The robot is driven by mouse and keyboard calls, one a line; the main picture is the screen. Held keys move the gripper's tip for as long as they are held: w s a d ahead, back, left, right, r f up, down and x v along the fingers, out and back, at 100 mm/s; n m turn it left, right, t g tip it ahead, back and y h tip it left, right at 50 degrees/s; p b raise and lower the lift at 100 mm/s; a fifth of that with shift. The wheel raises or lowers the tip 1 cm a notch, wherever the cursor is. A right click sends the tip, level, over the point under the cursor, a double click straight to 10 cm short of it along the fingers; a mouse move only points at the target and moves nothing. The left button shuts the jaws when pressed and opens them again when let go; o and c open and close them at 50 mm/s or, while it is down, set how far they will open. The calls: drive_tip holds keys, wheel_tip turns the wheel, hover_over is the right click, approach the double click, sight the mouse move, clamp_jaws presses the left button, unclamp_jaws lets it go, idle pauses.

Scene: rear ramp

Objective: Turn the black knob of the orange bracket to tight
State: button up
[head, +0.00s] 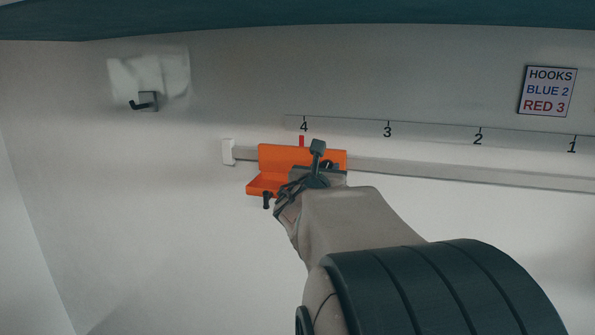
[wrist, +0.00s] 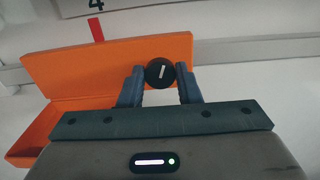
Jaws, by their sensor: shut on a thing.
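The orange bracket (head: 280,156) sits on the pale rail near its left end, with its red pointer (head: 301,141) just under the mark 4. In the wrist view the orange bracket (wrist: 110,70) fills the left and middle. Its black knob (wrist: 159,73) is round, with a white line standing nearly upright and leaning slightly right at the top. My gripper (wrist: 160,86) is shut on the knob, one finger on each side. In the head view my gripper (head: 322,165) covers the bracket's right part, and the knob is mostly hidden.
The rail (head: 450,173) runs right from a pale end stop (head: 228,152). A scale with numbers 4 to 1 lies above it. A sign (head: 548,91) reads HOOKS BLUE 2 RED 3. A dark hook (head: 146,101) is on the wall at upper left.

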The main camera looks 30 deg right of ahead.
drive_tip(key=shift+f+b, duration=0.15)
drive_tip(key=shift+b, duration=0.2)
drive_tip(key=shift+s+d+m+b, duration=0.1)
drive_tip(key=shift+m+b, duration=6.7)
drive_tip(key=shift+b, duration=1.35)
drive_tip(key=o, duration=0.9)
drive_tip(key=shift+o, duration=0.2)
